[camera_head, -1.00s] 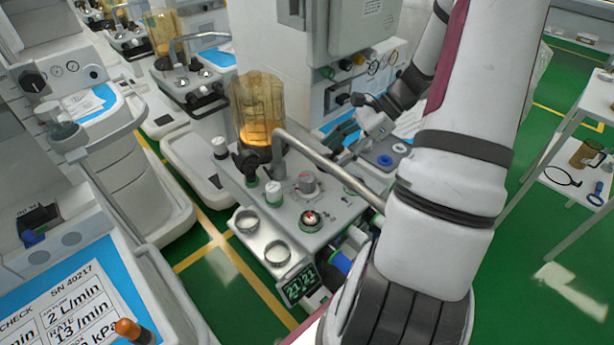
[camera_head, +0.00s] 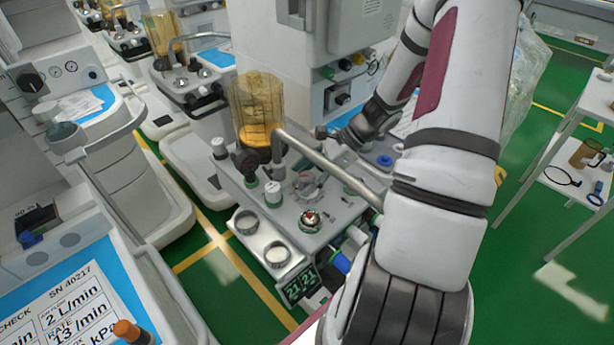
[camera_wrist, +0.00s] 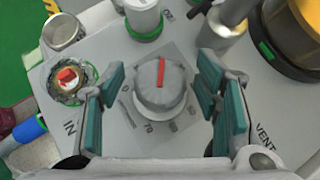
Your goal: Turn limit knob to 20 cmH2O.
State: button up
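The limit knob (camera_wrist: 160,88) is a grey round knob with a red pointer line on top, in the middle of the wrist view. Its pointer stands nearly straight up in that view. A printed scale lies around its near side; "70" is readable, the other marks are blurred. My gripper (camera_wrist: 163,78) is open, with one teal-padded finger on each side of the knob and a visible gap to each.
A red-topped round control (camera_wrist: 68,78) sits left of the knob, a white green-banded knob (camera_wrist: 143,18) beyond it. In the head view a metal tube (camera_head: 330,168) slants over the panel near my arm, and an amber canister (camera_head: 257,110) stands behind. A green display (camera_head: 300,284) is at the front.

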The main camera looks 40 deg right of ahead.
jog(key=c, duration=1.1)
jog(key=shift+o, duration=0.2)
jog(key=shift+n+g+y, duration=0.3)
jog(key=shift+n+g, duration=0.3)
jog(key=shift+n, duration=0.2)
jog(key=o, duration=1.2)
jog(key=shift+d, duration=0.1)
jog(key=v, duration=1.2)
